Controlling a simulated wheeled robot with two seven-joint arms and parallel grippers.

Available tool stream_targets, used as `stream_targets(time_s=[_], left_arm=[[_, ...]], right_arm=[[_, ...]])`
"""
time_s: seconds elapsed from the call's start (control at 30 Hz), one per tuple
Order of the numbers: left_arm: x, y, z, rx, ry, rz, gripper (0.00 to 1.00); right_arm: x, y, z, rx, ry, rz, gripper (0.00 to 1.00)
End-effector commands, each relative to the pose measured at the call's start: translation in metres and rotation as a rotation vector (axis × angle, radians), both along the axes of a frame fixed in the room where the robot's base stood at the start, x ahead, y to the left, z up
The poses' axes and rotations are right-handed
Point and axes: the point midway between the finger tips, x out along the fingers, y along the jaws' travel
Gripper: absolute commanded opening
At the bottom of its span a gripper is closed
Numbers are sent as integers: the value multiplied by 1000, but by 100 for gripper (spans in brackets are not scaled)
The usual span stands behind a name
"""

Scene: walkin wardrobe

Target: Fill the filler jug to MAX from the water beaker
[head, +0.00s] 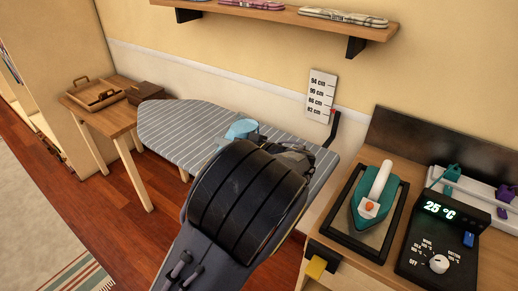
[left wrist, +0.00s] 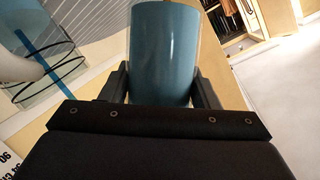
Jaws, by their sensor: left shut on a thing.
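In the left wrist view, my left gripper (left wrist: 160,88) is shut on an opaque-looking blue cylinder, which I take to be the water beaker (left wrist: 165,50), with one finger on each side. A clear vessel with black rings and a blue upright strip, probably the filler jug (left wrist: 55,70), stands left of it, apart from my fingers. Its water level cannot be read. In the head view, a light blue vessel (head: 242,129) shows over the ironing board, partly hidden by my left wrist; I cannot tell which vessel it is. My right gripper is out of view.
The striped ironing board (head: 185,125) lies under my arm. A height scale (head: 320,95) stands behind it. At the right, an iron (head: 375,200) rests on its stand beside a control box (head: 440,240) reading 25 °C. A wooden table (head: 100,112) with trays stands at the left.

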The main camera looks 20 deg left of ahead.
Motion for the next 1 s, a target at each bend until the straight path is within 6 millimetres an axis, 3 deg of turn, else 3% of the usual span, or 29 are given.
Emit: stream_targets(time_s=[1.0], left_arm=[[-1, 2, 0, 45, 42, 0, 19]], right_arm=[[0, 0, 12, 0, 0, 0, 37]])
